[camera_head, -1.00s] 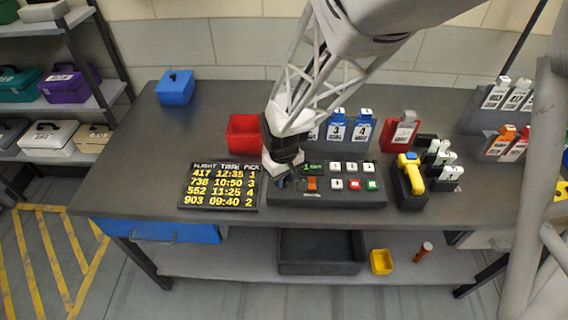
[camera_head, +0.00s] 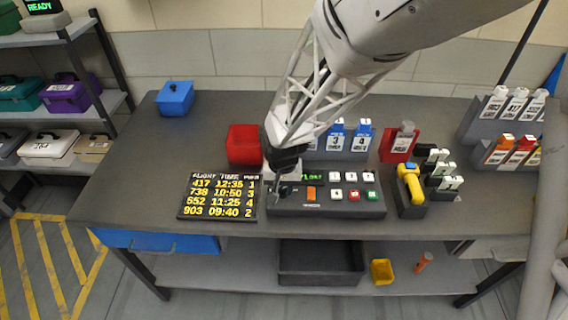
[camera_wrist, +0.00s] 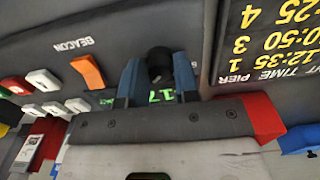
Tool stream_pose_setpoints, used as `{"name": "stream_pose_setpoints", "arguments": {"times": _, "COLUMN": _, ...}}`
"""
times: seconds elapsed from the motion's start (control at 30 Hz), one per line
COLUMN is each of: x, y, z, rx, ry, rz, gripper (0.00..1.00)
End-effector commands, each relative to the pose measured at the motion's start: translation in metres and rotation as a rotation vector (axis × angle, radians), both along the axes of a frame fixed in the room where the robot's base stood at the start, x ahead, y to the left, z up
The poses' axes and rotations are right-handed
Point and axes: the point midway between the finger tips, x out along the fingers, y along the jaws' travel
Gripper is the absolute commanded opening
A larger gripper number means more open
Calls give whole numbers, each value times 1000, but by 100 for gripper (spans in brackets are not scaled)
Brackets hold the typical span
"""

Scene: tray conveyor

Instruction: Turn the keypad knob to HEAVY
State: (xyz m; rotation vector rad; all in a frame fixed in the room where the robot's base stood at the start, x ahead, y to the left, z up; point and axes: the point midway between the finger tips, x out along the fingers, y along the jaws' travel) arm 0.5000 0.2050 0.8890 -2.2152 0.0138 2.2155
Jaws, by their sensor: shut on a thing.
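The keypad (camera_head: 340,209) is a dark console on the bench with a green-lit display, an orange switch and several white, red and green buttons. Its black round knob (camera_wrist: 159,62) shows in the wrist view between the two blue-grey fingers of my gripper (camera_wrist: 158,78). The fingers are shut on the knob, one on each side. A BEACON label is readable by the orange switch (camera_wrist: 88,72). The knob's pointer and a HEAVY label cannot be made out; the fingers cover part of the display.
A flight-time board (camera_head: 219,196) lies close to the left of the keypad. A red bin (camera_head: 243,144) stands behind it. A yellow-handled scanner (camera_head: 410,185) in a black holder is to the right. Blue tags (camera_head: 361,136) stand behind the keypad.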

Motion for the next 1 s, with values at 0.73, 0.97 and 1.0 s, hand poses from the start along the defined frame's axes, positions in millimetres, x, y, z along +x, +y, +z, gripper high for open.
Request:
{"name": "stream_pose_setpoints", "arguments": {"times": 0.73, "x": 0, "y": 0, "z": 0, "rx": 0, "ry": -1, "rz": -3, "gripper": 54}}
{"name": "stream_pose_setpoints", "arguments": {"times": 0.97, "x": 0, "y": 0, "z": 5, "rx": 1, "ry": -1, "rz": -3, "gripper": 54}}
{"name": "stream_pose_setpoints", "arguments": {"times": 1.0, "x": 1, "y": 0, "z": 8, "rx": 1, "ry": -2, "rz": -3, "gripper": 54}}
